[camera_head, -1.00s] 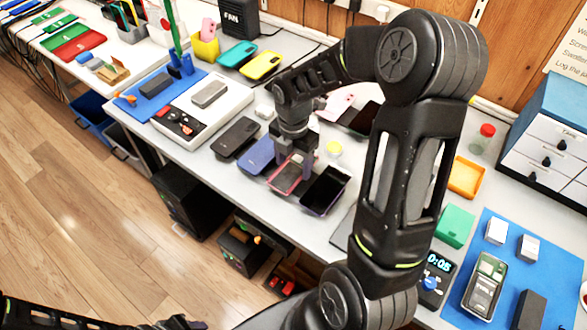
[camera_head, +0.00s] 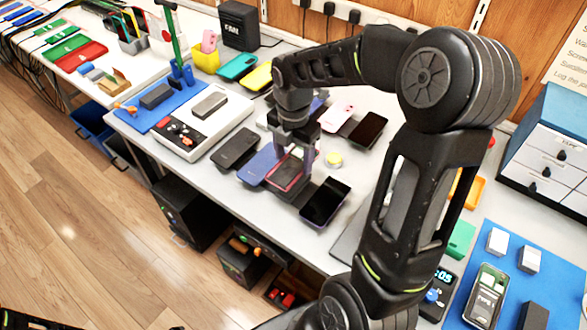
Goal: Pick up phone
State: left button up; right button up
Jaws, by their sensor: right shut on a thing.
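My right gripper (camera_head: 294,164) points down at the middle of the white table and is shut on a phone with a red-pink edge (camera_head: 285,179). The fingers hide part of this phone, and I cannot tell whether it is clear of the table. A blue-purple phone (camera_head: 255,166) lies just left of it. A black-screened phone (camera_head: 325,202) lies to its right, and a dark grey phone (camera_head: 235,148) lies further left. A pink phone (camera_head: 337,116) and another black phone (camera_head: 368,130) lie behind. Only a dark part of my left arm shows at the bottom left edge.
A white device with a grey phone (camera_head: 209,105) on it stands left. Teal (camera_head: 237,67) and yellow (camera_head: 258,77) phones lie at the back. A blue mat (camera_head: 552,268) with a phone and boxes lies right.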

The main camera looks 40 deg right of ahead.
aim_at(294, 164)
notch_tip(294, 164, up, 3)
jog(key=shift+r, duration=0.2)
dwell(0.5)
